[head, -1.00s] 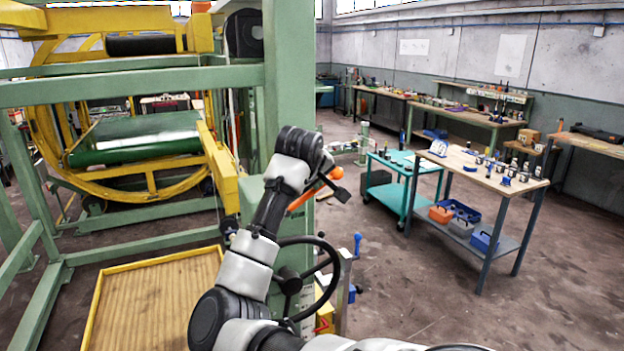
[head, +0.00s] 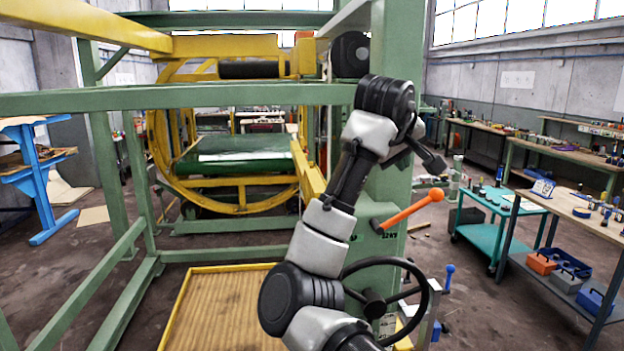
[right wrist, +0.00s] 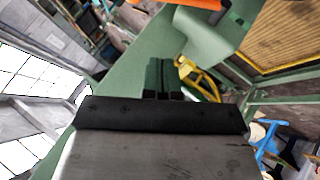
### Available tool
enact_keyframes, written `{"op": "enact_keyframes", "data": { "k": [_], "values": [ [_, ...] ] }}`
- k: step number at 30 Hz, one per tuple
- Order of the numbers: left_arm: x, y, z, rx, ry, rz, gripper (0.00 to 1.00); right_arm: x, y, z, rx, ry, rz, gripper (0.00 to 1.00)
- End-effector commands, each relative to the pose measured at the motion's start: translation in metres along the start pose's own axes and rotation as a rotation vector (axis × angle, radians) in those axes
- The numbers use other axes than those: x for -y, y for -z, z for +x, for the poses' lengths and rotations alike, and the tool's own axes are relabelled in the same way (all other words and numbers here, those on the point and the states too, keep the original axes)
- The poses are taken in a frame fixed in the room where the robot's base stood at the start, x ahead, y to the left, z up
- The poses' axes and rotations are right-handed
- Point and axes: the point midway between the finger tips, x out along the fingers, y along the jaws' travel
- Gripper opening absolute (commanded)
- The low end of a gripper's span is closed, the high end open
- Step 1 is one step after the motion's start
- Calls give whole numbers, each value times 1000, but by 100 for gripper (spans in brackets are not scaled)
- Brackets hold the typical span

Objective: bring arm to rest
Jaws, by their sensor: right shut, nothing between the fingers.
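My right arm rises from the bottom of the head view in front of a green machine post. Its right gripper (head: 432,160) is shut and empty, pointing down to the right, above the orange lever (head: 411,211) on the post. A clear gap shows between them in the picture. In the right wrist view the shut fingers (right wrist: 163,78) show against green metal, and part of an orange piece (right wrist: 195,4) is at the top edge. My left gripper is not in view.
The green ring inverter frame (head: 190,97) with its yellow ring (head: 165,150) fills the left and middle. A black handwheel (head: 424,300) is beside my forearm. A teal cart (head: 478,230) and wooden workbench (head: 575,205) stand right. Floor is open between the post and cart.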

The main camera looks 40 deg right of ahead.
Motion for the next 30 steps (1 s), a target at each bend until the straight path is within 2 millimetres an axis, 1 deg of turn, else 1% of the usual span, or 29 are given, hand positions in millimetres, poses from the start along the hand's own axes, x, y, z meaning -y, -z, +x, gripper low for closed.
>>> {"op": "enact_keyframes", "data": {
  "k": [7, 8, 11, 14, 15, 17, 18, 20, 21, 23, 24, 26, 27, 29, 30],
  "values": [
    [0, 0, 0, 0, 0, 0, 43, 3, 0, 1, 0, -4, -3, 0],
    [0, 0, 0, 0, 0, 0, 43, 5, 0, 3, -1, -8, -6, 0],
    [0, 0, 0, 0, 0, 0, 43, 23, -3, 15, -10, -36, -17, 0],
    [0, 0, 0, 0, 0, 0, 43, 54, -10, 34, -35, -77, -41, 0],
    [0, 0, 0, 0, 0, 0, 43, 69, -14, 42, -51, -92, -55, 0],
    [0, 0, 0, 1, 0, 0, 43, 93, -22, 55, -79, -107, -77, 0],
    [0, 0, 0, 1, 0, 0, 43, 109, -28, 62, -98, -112, -94, 0],
    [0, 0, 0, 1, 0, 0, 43, 134, -39, 74, -127, -112, -121, 0],
    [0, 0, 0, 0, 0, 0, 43, 151, -48, 81, -145, -106, -142, 0],
    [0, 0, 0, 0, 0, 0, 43, 177, -64, 91, -171, -90, -173, 0],
    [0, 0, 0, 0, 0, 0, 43, 194, -76, 97, -188, -73, -195, 0],
    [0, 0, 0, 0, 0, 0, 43, 220, -96, 106, -209, -40, -229, 0],
    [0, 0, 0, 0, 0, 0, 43, 238, -111, 110, -220, -13, -251, 0],
    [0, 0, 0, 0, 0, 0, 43, 263, -136, 117, -233, 35, -284, 0],
    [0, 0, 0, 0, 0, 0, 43, 280, -154, 120, -238, 73, -306, 0]
  ]
}}
